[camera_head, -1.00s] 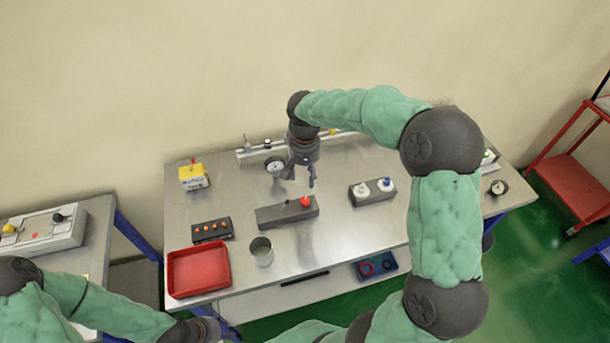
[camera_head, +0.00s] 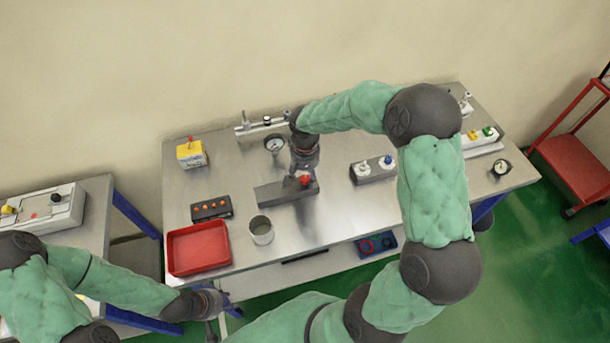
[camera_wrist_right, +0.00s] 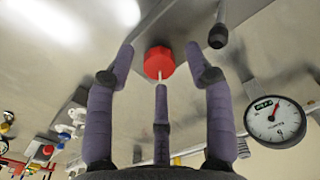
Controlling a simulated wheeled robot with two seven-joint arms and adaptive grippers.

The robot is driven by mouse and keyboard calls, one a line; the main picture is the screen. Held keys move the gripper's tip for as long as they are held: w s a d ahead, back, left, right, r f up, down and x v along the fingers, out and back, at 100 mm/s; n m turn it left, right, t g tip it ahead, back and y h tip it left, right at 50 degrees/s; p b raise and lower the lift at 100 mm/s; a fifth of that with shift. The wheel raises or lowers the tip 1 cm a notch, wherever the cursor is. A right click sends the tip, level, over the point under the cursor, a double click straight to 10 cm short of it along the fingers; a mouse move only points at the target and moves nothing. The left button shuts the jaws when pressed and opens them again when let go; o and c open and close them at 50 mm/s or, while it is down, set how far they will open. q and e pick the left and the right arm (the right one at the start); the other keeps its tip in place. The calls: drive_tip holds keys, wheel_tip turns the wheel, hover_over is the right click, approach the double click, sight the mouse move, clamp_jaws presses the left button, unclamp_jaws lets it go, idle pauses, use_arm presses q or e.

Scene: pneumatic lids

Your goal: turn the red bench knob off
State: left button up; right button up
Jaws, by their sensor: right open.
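The red knob (camera_head: 306,181) sits at the right end of a dark grey block (camera_head: 272,195) on the steel bench. In the right wrist view the red knob (camera_wrist_right: 159,62) is faceted, with a white mark pointing toward the hand. My right gripper (camera_head: 301,179) is over the block at the knob and partly covers it. In the wrist view its purple fingers (camera_wrist_right: 160,75) are open, spread around the knob with visible gaps; I cannot tell whether any finger touches it. My left gripper (camera_head: 222,310) is low, off the bench's front left corner; its jaw state is unclear.
A red tray (camera_head: 199,248), a grey cup (camera_head: 261,230) and a box with orange buttons (camera_head: 211,209) stand left of the block. A block with white and blue knobs (camera_head: 373,169) is to the right. A gauge (camera_head: 274,145) stands behind; it shows in the wrist view (camera_wrist_right: 275,121).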

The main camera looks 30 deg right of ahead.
sight(305, 178)
drive_tip(key=shift+f, duration=0.15)
clamp_jaws()
drive_tip(key=shift+m+b, duration=0.45)
drive_tip(key=shift+m, duration=0.35)
unclamp_jaws()
wheel_tip(305, 178, up, 12)
idle(0.4)
idle(0.4)
